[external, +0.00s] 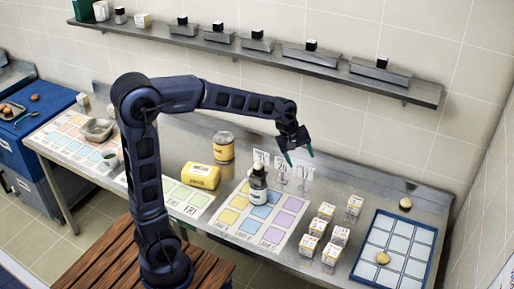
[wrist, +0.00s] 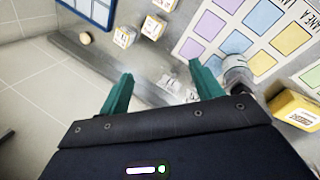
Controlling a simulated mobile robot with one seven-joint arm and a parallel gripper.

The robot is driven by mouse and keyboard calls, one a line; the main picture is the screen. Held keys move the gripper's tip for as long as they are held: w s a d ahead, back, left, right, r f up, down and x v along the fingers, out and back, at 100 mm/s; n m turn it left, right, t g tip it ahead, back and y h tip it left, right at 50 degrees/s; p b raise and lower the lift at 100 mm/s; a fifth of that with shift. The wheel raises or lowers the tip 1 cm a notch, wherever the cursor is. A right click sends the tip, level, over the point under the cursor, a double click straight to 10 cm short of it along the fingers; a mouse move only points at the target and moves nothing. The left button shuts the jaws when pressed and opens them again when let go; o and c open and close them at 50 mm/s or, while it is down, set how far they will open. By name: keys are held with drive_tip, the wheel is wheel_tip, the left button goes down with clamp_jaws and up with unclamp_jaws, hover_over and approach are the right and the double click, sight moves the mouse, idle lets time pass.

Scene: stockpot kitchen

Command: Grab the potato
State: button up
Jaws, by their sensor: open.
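A yellowish oval lump that looks like the potato (external: 382,258) lies in the blue-rimmed tray (external: 352,270) at the right end of the counter. A second small round tan thing (external: 405,203) stands on the counter behind the tray; it also shows in the wrist view (wrist: 85,39). I cannot tell for sure what that one is. My gripper (external: 300,157) is open and empty above the back of the counter, well left of the tray. Its green fingers are spread in the wrist view (wrist: 161,75), where only a corner of the tray shows and the oval lump is out of view.
Several small white boxes (external: 309,245) stand left of the tray. A metal shelf (external: 270,50) runs along the wall.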

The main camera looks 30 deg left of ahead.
drive_tip(key=w+d+f+n, duration=0.1)
drive_tip(key=d+f, duration=0.2)
drive_tip(key=d, duration=0.3)
drive_tip(key=d+f+n+g, duration=0.1)
drive_tip(key=d+f, duration=0.1)
drive_tip(key=d, duration=0.3)
drive_tip(key=w+d+f+n, duration=0.1)
drive_tip(key=d+f, duration=0.2)
drive_tip(key=d, duration=0.3)
drive_tip(key=n+g, duration=0.2)
drive_tip(key=n, duration=0.2)
approach(383, 255)
drive_tip(key=shift+h, duration=0.4)
drive_tip(key=x, duration=0.9)
drive_tip(key=shift+s+a+f, duration=0.1)
drive_tip(key=shift+a+f, duration=0.2)
drive_tip(key=shift+f, duration=0.2)
drive_tip(key=c, duration=1.1)
drive_tip(key=shift+r, duration=0.15)
